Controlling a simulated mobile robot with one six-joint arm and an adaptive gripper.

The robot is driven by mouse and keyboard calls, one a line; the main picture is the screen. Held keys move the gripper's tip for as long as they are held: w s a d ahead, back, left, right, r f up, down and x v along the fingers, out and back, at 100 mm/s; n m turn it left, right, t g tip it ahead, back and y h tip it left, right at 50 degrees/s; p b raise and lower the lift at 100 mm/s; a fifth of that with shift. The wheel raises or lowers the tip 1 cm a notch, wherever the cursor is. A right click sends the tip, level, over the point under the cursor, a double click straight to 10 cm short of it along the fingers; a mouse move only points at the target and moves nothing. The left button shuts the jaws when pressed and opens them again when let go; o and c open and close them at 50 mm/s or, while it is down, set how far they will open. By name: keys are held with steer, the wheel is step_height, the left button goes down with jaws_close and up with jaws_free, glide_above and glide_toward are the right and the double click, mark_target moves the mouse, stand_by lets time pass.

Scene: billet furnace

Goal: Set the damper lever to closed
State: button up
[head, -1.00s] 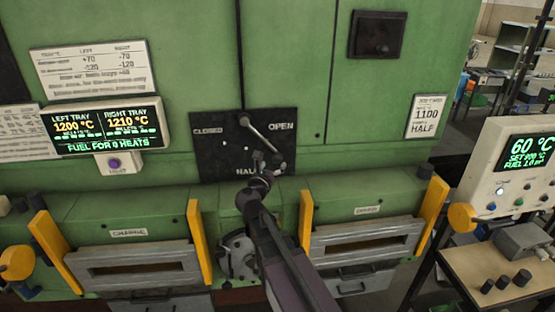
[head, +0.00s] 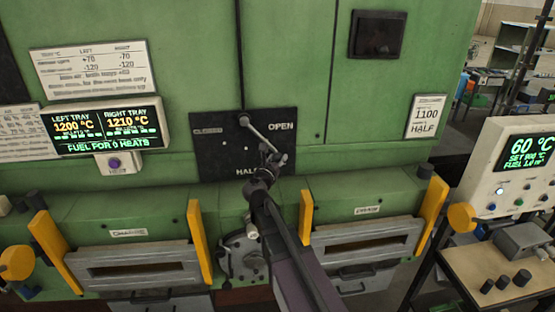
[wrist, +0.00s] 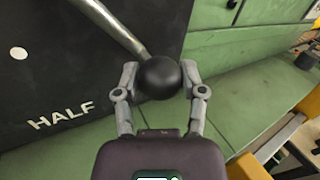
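The damper lever (head: 261,135) is a pale metal rod on a black plate (head: 215,160) marked CLOSED at left, OPEN at right and HALF at the bottom. It runs down and right from its pivot, its end below the word OPEN. In the wrist view, the rod (wrist: 112,28) ends in a black ball knob (wrist: 159,77). My gripper (wrist: 160,80) has one finger on each side of the knob, with no clear gap, and looks shut on it. In the head view, my gripper (head: 271,158) hides the knob.
Below the plate are a left door (head: 140,268) and a right door (head: 365,243) with yellow arms, and a round grey mechanism (head: 243,258) between them. A tray display (head: 105,127) is at left. A control box (head: 520,165) stands at right.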

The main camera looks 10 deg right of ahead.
jaws_close()
steer(key=shift+w+a+f+m+g, duration=0.1)
steer(key=shift+a+f+m+g, duration=0.05)
steer(key=shift+a+f+m, duration=0.2)
steer(key=shift+a+f+m+g, duration=0.15)
steer(key=shift+a+m, duration=0.1)
steer(key=shift+a, duration=0.2)
steer(key=w+a+r+m+g+y+p, duration=0.1)
steer(key=a+m+y+p, duration=0.6)
steer(key=a, duration=1.2)
steer(key=shift+w+r+m+g+y+p, duration=0.25)
steer(key=shift+w+m+g+p, duration=0.35)
steer(key=shift+m+p, duration=0.65)
steer(key=shift+a+m, duration=0.1)
steer(key=shift+m, duration=0.15)
